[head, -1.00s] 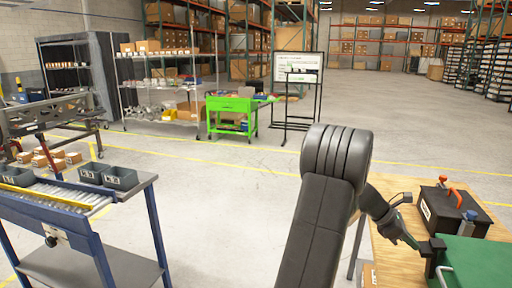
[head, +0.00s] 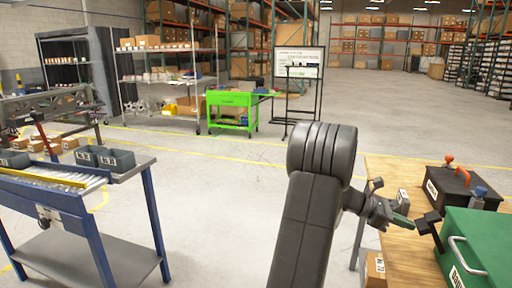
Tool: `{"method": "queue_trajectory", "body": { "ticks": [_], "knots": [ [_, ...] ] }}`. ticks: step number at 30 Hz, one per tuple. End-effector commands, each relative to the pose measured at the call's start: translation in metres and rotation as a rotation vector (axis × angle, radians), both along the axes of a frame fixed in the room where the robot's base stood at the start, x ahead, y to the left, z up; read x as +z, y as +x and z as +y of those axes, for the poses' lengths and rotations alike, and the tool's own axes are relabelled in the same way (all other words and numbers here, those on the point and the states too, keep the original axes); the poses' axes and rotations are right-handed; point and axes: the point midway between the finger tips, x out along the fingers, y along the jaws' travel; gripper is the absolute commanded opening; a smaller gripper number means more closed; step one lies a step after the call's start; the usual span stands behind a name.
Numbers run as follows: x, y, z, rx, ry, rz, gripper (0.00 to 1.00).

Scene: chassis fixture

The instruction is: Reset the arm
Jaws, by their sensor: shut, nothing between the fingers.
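My dark grey arm rises from the bottom middle of the head view to a thick ribbed elbow, then bends down to the right. Its end, my gripper (head: 405,221), is small in this view. It is shut with nothing held, over the left part of a wooden-topped table (head: 387,174). A small green strip shows at the gripper, and a dark angled block lies just to its right. Whether the fingers touch that block is hard to tell.
A green case (head: 482,232) with a grey handle and a dark box (head: 455,190) with an orange handle stand on the table. A blue-framed roller bench (head: 140,168) with grey bins is at left. Open floor lies between, with a green cart (head: 232,110) behind.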

Motion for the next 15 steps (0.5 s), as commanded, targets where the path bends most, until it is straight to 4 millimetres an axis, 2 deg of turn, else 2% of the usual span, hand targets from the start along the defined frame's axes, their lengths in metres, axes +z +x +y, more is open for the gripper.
{"method": "queue_trajectory", "body": {
  "ticks": [1, 15],
  "knots": [
    [-0.011, -0.001, 0.000, -0.004, -0.012, 0.008, 0.00],
    [-0.032, 0.001, 0.008, -0.005, -0.180, 0.062, 0.00]
  ]
}}
